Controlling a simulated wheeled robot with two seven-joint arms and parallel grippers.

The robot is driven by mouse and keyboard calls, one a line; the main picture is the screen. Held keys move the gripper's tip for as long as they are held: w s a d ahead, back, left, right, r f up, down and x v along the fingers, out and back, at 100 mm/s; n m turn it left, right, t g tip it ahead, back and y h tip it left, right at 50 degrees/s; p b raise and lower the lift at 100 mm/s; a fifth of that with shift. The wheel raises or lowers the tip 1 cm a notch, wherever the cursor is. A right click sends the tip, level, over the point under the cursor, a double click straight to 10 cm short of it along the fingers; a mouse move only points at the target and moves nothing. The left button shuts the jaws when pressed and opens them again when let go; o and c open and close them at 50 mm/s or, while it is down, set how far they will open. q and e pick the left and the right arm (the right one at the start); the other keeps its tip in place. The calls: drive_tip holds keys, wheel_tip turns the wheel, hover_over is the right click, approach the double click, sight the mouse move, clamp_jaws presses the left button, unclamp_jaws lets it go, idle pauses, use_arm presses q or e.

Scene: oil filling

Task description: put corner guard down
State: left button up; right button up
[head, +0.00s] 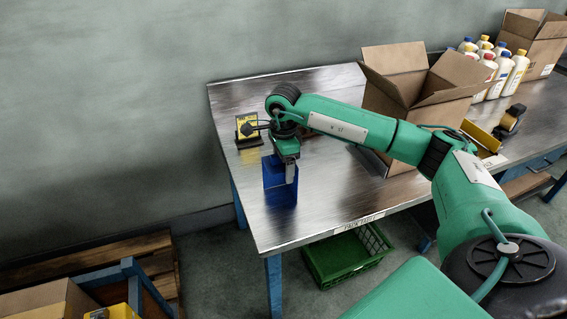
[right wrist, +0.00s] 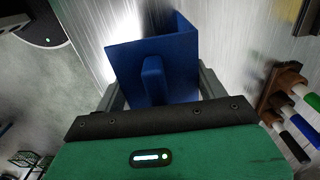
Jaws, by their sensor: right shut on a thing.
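The blue corner guard (head: 273,172) is at the left part of the metal table, below my right gripper (head: 287,158). In the right wrist view the corner guard (right wrist: 178,58) shows as an angled blue piece with a raised grip rib. My right gripper (right wrist: 158,92) is shut on it, one finger at each side. The guard is at or just above the tabletop; whether its lower edge touches is hard to tell. My left gripper is in neither view.
An open cardboard box (head: 408,85) stands to the right, with several bottles (head: 497,75) beyond. A green crate (head: 345,258) is below the table.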

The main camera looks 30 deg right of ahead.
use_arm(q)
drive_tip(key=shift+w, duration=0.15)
use_arm(e)
drive_tip(key=shift+f, duration=0.15)
drive_tip(key=o, duration=1)
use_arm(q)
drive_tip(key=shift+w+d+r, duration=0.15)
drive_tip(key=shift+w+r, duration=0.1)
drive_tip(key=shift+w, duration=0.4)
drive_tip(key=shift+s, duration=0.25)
